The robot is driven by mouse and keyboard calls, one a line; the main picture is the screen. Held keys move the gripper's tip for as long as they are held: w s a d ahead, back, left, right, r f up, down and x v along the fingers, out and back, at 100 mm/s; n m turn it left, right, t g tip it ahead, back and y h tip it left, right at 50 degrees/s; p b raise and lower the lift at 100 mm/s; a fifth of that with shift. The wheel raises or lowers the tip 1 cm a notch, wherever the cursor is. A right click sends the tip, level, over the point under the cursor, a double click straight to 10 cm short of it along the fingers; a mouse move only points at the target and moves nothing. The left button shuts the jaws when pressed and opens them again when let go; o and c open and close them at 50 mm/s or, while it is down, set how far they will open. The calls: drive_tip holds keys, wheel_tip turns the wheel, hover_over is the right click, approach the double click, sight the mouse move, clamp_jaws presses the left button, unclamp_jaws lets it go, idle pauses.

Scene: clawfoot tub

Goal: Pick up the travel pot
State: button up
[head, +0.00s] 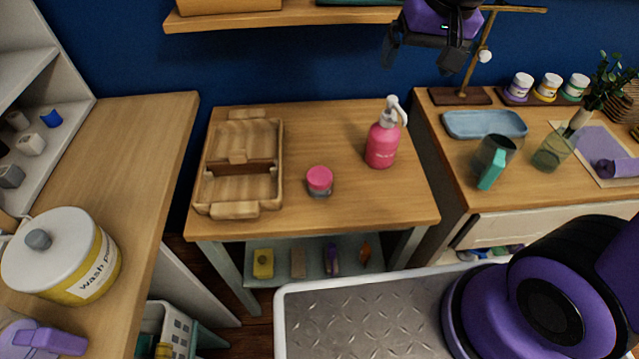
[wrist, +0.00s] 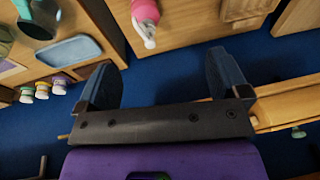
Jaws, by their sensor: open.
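The travel pot appears to be the small jar with a pink lid (head: 320,181). It stands upright on the middle wooden table, between the wooden caddy and the pink pump bottle. My gripper (head: 424,58) is high at the top of the head view, above and behind the table, well apart from the pot. In the wrist view my gripper (wrist: 163,82) has its two fingers spread wide with nothing between them. The pot does not show in the wrist view.
The pink pump bottle (head: 382,143) stands right of the pot; it also shows in the wrist view (wrist: 146,14). The two-part wooden caddy (head: 209,192) is on the left. A wall shelf (head: 285,17) hangs above. The table front is clear.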

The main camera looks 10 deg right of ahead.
drive_tip(key=w+a+f+g, duration=0.2)
drive_tip(key=w+a+f, duration=0.2)
drive_tip(key=a+f, duration=0.65)
drive_tip(key=m+h, duration=0.1)
hover_over(321, 179)
drive_tip(key=shift+g, duration=0.3)
wheel_tip(321, 179, down, 14)
drive_tip(key=shift+r, duration=0.25)
wheel_tip(321, 179, down, 6)
drive_tip(key=shift+r, duration=0.1)
drive_tip(key=shift+w+a+f, duration=0.1)
drive_tip(key=shift+w+f, duration=0.1)
drive_tip(key=shift+f, duration=1.15)
drive_tip(key=shift+w+a+f, duration=0.1)
drive_tip(key=shift+w+f, duration=0.05)
drive_tip(key=shift+f, duration=1.2)
drive_tip(key=c, duration=1)
